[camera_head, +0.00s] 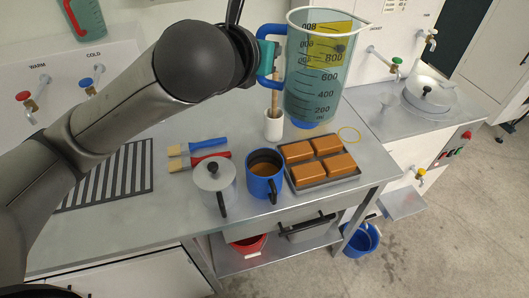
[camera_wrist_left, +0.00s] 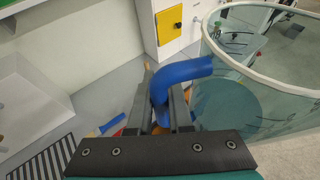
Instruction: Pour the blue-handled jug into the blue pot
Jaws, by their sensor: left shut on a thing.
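The blue-handled jug (camera_head: 312,95) is a clear, teal-tinted measuring jug with dark markings and a blue base. It is held nearly upright above the back of the table. My left gripper (camera_head: 264,62) is shut on its blue handle; the wrist view shows the fingers (camera_wrist_left: 162,95) around the handle (camera_wrist_left: 185,72) and the jug's round rim (camera_wrist_left: 215,45) on the right. I cannot tell how much liquid is in it. The blue pot (camera_head: 264,186) stands on the table below and left of the jug, open, with something brown inside. My right gripper is not in view.
A grey lidded pot (camera_head: 215,184) stands left of the blue pot. A tray (camera_head: 325,182) of orange-brown blocks is to its right. Blue (camera_head: 205,145) and red (camera_head: 205,159) brushes lie behind. A white holder (camera_head: 273,126) stands under the jug's left side.

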